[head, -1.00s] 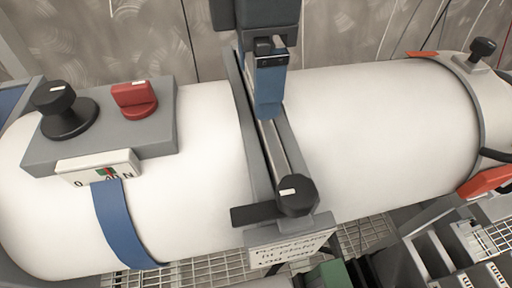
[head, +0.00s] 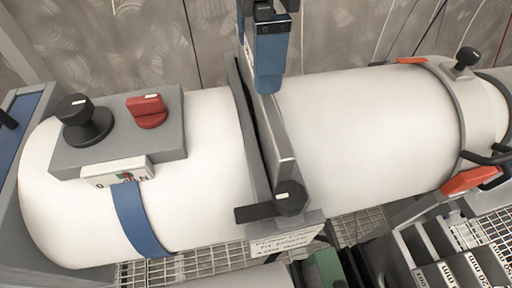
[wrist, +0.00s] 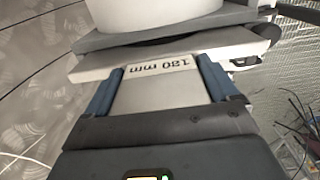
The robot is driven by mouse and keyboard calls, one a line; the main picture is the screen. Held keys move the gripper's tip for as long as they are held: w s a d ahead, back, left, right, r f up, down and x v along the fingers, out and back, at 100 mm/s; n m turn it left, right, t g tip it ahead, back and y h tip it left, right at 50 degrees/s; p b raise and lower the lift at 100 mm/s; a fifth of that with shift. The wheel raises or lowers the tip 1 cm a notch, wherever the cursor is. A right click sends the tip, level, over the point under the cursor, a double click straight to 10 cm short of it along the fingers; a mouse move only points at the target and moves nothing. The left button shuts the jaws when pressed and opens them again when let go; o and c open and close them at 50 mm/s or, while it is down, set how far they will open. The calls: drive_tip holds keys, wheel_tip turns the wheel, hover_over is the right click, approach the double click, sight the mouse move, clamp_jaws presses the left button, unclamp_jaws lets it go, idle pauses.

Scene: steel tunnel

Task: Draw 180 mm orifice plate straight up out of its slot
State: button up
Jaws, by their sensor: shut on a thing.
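The 180 mm orifice plate (wrist: 160,88) is a flat pale metal plate marked "180 mm" in the wrist view. My gripper (wrist: 162,82) is shut on it, with one blue finger on each side of its tab. In the head view my gripper (head: 269,85) is at the top middle, over the slot in the white pipe. The plate (head: 273,130) stands up out of the slot between the grey flanges (head: 250,135), with a strip of its face showing. Its lower part is hidden in the slot.
A black knob (head: 290,197) sits at the slot's near end, above a written label (head: 285,242). A grey box (head: 120,130) with a black knob and a red knob is on the pipe's left. A rack (head: 440,265) with labelled slots is at lower right.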

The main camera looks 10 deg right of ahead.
drive_tip(key=shift+r, duration=0.3)
drive_tip(key=shift+r, duration=3.45)
drive_tip(key=shift+r, duration=3.4)
